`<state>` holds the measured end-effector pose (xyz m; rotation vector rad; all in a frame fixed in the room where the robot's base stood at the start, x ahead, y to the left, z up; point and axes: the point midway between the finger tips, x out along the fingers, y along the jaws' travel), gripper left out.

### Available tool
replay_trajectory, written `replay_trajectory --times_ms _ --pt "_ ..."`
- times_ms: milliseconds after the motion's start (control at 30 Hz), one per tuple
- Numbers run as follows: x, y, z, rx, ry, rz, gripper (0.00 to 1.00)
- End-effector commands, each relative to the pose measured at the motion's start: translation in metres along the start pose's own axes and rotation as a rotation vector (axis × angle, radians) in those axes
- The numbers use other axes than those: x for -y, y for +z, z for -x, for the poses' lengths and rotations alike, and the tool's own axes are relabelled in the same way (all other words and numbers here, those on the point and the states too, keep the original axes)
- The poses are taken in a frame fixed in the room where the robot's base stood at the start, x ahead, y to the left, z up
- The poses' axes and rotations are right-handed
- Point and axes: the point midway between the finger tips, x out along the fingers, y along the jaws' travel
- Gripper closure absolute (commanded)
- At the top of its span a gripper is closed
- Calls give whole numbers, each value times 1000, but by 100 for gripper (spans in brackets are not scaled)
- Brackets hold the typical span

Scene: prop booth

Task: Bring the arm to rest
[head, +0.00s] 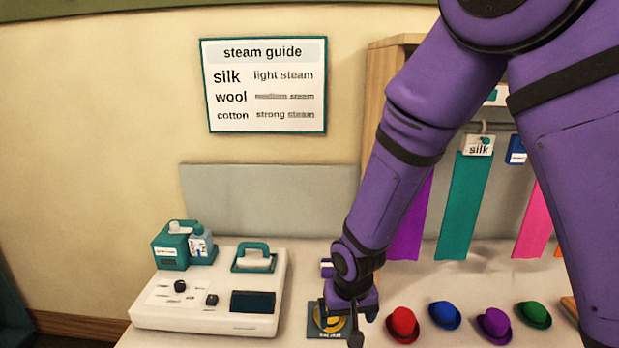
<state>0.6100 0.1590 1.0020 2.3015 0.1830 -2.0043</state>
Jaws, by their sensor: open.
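My purple arm comes in from the upper right and reaches down to the table. My gripper (339,325) is at the bottom middle, pointing down with its fingers apart. It is above or in front of a dark square pad with a yellow round item (328,322) on it. I cannot tell whether it touches the pad.
A white steamer console (200,312) stands left of my gripper, with a teal box (172,250) behind. Several small hats, the nearest red (402,325), stand to the right. Scarves, including a teal one (464,205), hang behind my arm. A steam guide (264,85) is on the wall.

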Motion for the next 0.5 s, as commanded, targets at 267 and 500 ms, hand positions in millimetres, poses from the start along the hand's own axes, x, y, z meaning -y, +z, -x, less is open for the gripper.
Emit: replay_trajectory --times_ms 267,500 --pt "-23 -9 48 -32 -15 -22 6" --pt "-63 -10 118 -81 -29 -51 6"
